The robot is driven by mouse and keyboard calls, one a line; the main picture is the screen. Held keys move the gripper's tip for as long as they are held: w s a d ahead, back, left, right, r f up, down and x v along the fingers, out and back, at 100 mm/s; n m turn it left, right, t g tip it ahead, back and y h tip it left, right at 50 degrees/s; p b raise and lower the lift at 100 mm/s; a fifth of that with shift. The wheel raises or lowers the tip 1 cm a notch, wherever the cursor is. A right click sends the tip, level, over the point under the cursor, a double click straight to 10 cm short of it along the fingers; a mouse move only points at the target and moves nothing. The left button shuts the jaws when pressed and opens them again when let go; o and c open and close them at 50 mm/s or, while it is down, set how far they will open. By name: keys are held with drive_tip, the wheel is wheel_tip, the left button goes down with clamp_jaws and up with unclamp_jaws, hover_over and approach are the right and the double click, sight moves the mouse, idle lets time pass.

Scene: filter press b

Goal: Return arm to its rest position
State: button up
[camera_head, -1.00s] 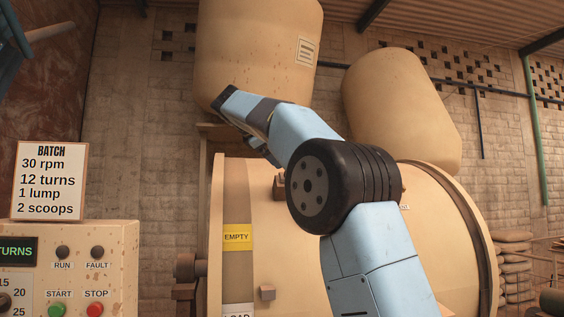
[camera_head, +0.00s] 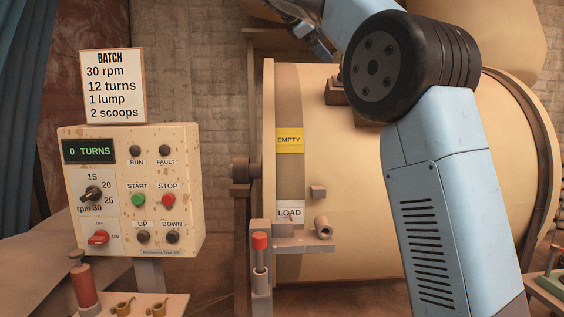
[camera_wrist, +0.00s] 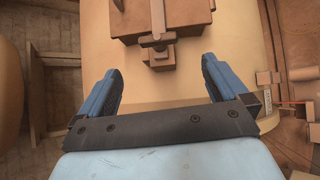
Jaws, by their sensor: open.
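My blue arm with its black joint rises in front of the drum on the right side of the head view. Only part of my gripper (camera_head: 318,40) shows at the top of that view, near the drum's upper left. In the wrist view my gripper (camera_wrist: 160,88) has its two blue fingers spread wide apart, with nothing between them. Beyond the fingers is a brown hatch block with a latch (camera_wrist: 160,50) on the pale drum (camera_wrist: 235,50). The fingers look apart from it. The drum (camera_head: 350,240) carries a yellow EMPTY label and a white LOAD label.
A control panel (camera_head: 190,240) stands left, reading 0 TURNS, with a BATCH sign (camera_head: 112,85) above. A red-tipped lever (camera_head: 260,242) stands at the drum's lower left. A small table (camera_head: 170,302) holds brass-coloured items. Brick wall lies behind.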

drive_tip(key=s+d+f+m+g+y, duration=0.1)
drive_tip(key=s+d+f+m+y, duration=0.15)
drive_tip(key=s+d+f, duration=0.4)
drive_tip(key=s+d+f+m+y, duration=0.2)
drive_tip(key=s+d+f+m, duration=0.1)
drive_tip(key=s+f, duration=0.65)
drive_tip(key=s+f+m+g+y, duration=0.1)
drive_tip(key=s+f+m+y, duration=0.3)
drive_tip(key=s+f, duration=1.9)
wheel_tip(320, 180, down, 4)
drive_tip(key=m, duration=0.5)
drive_tip(key=shift+s+a+r+y, duration=0.2)
drive_tip(key=shift+s+y, duration=0.1)
drive_tip(key=shift+y, duration=0.05)
drive_tip(key=shift+c, duration=0.5)
